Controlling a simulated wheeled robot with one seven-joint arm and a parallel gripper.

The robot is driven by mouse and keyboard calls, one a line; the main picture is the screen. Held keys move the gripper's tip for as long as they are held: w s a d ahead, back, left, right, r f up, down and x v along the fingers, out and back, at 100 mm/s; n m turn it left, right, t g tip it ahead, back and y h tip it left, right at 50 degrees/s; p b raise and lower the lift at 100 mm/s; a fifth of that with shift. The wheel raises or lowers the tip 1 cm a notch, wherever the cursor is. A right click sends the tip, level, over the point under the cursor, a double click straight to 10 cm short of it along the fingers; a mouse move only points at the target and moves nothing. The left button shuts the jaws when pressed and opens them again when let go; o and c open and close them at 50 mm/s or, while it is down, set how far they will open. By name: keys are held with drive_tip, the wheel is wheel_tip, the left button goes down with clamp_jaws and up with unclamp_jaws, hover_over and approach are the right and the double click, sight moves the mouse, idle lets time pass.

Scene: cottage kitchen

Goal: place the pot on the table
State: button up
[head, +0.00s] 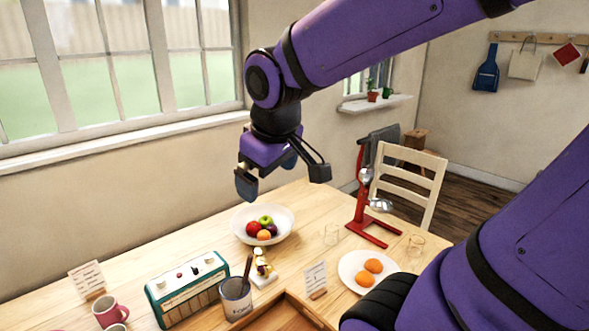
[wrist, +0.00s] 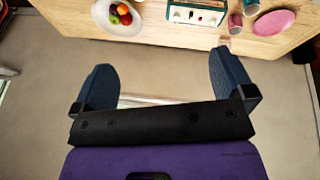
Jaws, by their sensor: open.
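I see no cooking pot in either view. My gripper (head: 283,180) is open and empty, pointing down near the fruit bowl in the head view.
On the table are a fruit bowl (head: 278,222), a teal radio (head: 187,288), a utensil mug (head: 236,298), a pink mug (head: 108,311), a red stand (head: 360,205), clear glasses and a plate (head: 349,262) with orange food. A white chair (head: 411,184) stands behind.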

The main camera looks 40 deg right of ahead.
drive_tip(key=s+r+m+t+y, duration=0.1)
drive_tip(key=s+r+m, duration=0.1)
drive_tip(key=s, duration=0.5)
drive_tip(key=shift+s+a+r+m, duration=0.3)
drive_tip(key=shift+a+r, duration=0.05)
drive_tip(key=shift+r, duration=0.3)
idle(0.5)
